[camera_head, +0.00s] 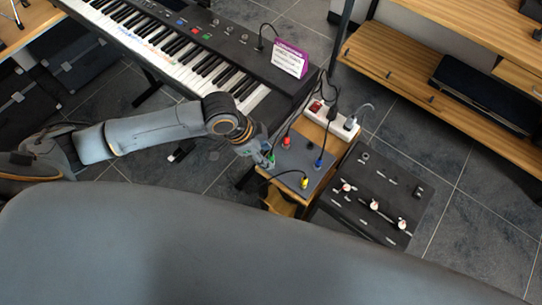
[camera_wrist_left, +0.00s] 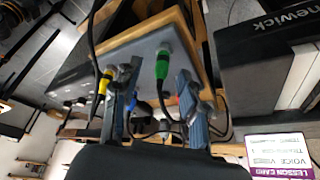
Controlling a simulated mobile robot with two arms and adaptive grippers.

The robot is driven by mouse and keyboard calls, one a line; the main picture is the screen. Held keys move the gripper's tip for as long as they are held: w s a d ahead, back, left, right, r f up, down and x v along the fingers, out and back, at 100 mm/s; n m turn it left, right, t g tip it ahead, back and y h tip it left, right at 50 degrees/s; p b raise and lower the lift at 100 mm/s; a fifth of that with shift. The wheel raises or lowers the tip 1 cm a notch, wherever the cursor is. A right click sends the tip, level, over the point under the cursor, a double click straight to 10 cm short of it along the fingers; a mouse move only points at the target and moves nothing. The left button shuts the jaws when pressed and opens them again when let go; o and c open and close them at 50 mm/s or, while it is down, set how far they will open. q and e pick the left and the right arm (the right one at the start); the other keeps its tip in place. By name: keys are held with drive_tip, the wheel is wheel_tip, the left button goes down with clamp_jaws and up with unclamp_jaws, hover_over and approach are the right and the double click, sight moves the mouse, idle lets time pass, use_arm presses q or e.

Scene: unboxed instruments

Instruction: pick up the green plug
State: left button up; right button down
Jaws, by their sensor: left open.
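The green plug (camera_head: 270,159) stands in the grey panel (camera_head: 290,168) near its left edge, beside my left gripper (camera_head: 262,151). In the left wrist view, the green plug (camera_wrist_left: 162,68) shows between the two fingers of my left gripper (camera_wrist_left: 160,72). The fingers are open, with gaps visible on both sides of the plug. At its end the plug meets the grey panel (camera_wrist_left: 140,47). My left gripper partly hides the plug in the head view. My right gripper is not in view.
A red plug (camera_head: 286,141), a blue plug (camera_head: 319,162) and a yellow plug (camera_head: 304,183) stand in the same panel with black cables. A white power strip (camera_head: 335,122) lies behind it. A keyboard (camera_head: 225,50) with a purple-and-white card (camera_head: 290,60) and a black mixer (camera_head: 370,195) are close by.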

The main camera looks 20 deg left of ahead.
sight(271, 156)
use_arm(q)
drive_tip(key=x, duration=0.3)
drive_tip(key=shift+w+d+f, duration=0.15)
drive_tip(key=shift+w+d, duration=0.05)
drive_tip(key=shift+w, duration=0.1)
clamp_jaws()
